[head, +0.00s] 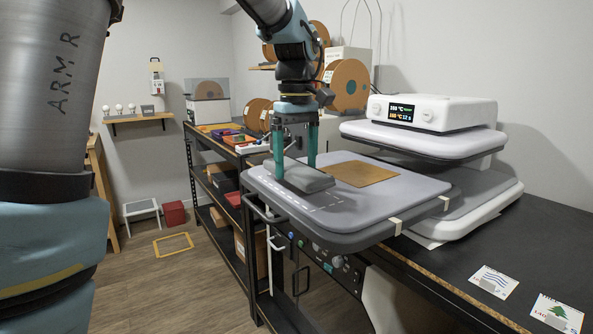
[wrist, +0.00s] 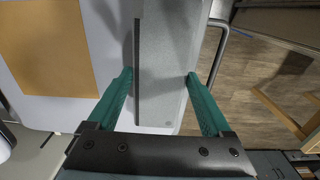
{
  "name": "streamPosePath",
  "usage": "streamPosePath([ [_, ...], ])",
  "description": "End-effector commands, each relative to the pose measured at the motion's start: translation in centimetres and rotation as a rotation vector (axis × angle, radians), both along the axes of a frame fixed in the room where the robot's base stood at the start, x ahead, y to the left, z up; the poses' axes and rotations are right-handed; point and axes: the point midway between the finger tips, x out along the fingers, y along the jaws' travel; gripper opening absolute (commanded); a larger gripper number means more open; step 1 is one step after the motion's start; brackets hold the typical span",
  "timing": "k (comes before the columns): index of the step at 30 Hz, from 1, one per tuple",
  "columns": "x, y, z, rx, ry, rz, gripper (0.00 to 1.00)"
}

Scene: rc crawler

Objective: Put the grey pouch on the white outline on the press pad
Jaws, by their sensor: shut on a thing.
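The grey pouch (head: 305,180) is a flat grey block with a dark strip along one side. My gripper (head: 296,170) points down and is shut on it, one green finger on each side. In the wrist view the pouch (wrist: 168,60) lies between the fingertips (wrist: 160,76). It is over the front left part of the grey press pad (head: 395,205). White dashes of the outline (head: 318,206) show beside the pouch; the rest is hidden. I cannot tell whether the pouch touches the pad.
A tan sheet (head: 360,173) lies on the pad behind the pouch. The white press head (head: 430,125) stands at the right with its display lit. Two printed cards (head: 494,282) lie on the black bench at front right.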

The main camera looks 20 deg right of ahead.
Motion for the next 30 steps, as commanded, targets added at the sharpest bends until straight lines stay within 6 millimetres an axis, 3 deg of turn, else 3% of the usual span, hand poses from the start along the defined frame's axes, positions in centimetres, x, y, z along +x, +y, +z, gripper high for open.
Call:
streamPosePath([
  [5, 0.0, 0.0, -1.9, 0.002, 0.001, 0.0, 0.29],
  [16, 0.0, 0.0, -2.4, 0.0, 0.0, 0.0, 0.29],
  [17, 0.0, 0.0, -2.4, 0.0, 0.0, 0.0, 0.86],
  [21, 0.0, 0.0, -2.3, 0.0, 0.0, 0.0, 1.0],
  [30, 0.0, 0.0, -1.8, -0.001, 0.0, 0.0, 1.0],
])
